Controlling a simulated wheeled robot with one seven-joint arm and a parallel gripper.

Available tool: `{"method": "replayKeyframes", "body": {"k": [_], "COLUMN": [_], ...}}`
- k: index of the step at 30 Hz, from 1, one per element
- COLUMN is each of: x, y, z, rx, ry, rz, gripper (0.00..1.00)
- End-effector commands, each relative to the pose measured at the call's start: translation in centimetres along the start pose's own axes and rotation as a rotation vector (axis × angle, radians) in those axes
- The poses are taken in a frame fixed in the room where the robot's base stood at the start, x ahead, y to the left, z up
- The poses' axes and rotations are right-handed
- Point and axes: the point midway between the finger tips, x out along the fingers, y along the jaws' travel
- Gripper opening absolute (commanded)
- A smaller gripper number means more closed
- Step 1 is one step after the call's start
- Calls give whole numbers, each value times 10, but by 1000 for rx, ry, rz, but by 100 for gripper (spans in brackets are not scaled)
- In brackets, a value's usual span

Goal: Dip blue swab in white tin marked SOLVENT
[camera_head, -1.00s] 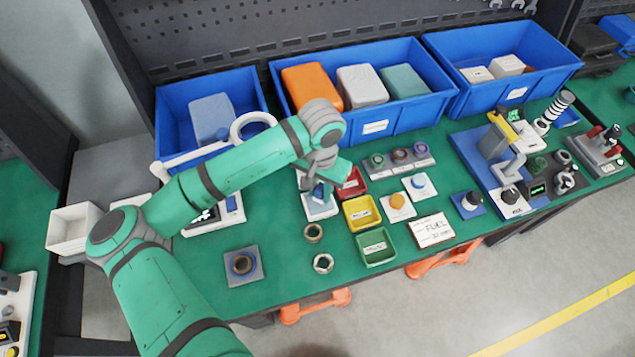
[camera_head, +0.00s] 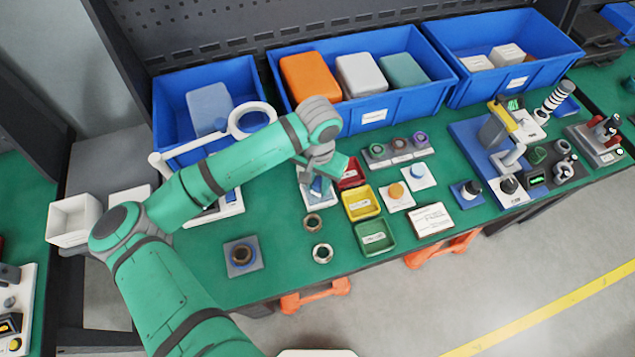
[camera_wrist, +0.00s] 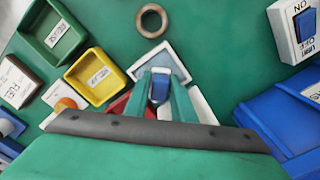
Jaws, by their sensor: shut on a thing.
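My gripper (camera_head: 318,184) points down over a small white-rimmed tray (camera_head: 318,200) near the middle of the bench. In the wrist view, its two green fingers (camera_wrist: 160,92) are shut on a small blue piece, the blue swab (camera_wrist: 160,88). The swab's lower end is hard to make out, and I cannot tell whether it touches the tray. The tray, with a grey-blue inside, also shows just beyond the fingertips in the wrist view (camera_wrist: 180,66). I cannot make out a white tin marked SOLVENT in either view.
Red (camera_head: 350,172), yellow (camera_head: 376,209) and green (camera_head: 391,240) bins stand right of my gripper. Large blue crates (camera_head: 400,108) line the back. Clear green bench (camera_head: 285,235) lies to the front left.

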Motion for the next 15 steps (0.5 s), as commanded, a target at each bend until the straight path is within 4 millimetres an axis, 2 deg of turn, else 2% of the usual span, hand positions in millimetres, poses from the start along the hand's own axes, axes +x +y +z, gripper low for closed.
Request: {"method": "replayKeyframes", "body": {"k": [15], "x": [4], "y": [0], "z": [0], "rx": [0], "ry": [0], "rz": [0], "gripper": [5]}}
